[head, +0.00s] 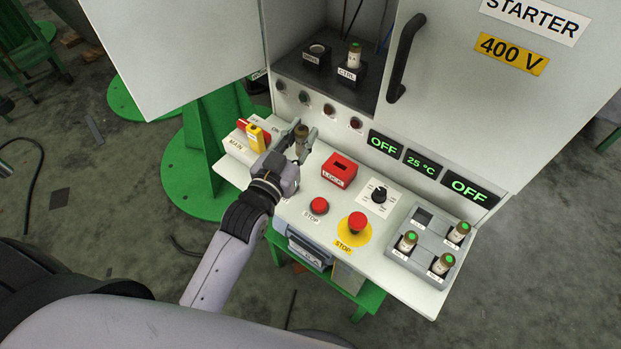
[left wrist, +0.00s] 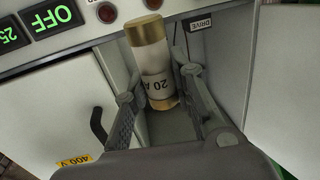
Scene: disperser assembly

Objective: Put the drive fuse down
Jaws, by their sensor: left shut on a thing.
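My left gripper (head: 301,146) is over the back left of the white console and is shut on the drive fuse (head: 302,131). In the left wrist view the fuse (left wrist: 156,62) is a pale cylinder with brass ends, marked 20 A, between the two fingers (left wrist: 161,84). The DRIVE holder (head: 317,54) in the cabinet recess shows no fuse standing in it. A grey fuse tray (head: 413,256) on the right of the console holds three green-topped fuses; its back left slot (head: 423,217) looks empty. My right gripper is not in view.
A CTRL fuse (head: 354,56) stands beside the DRIVE holder. The console carries a red and yellow MAIN switch (head: 255,135), a red LOCK box (head: 339,170), two red STOP buttons (head: 357,223) and a dial (head: 379,195). An open cabinet door (head: 175,50) stands at left.

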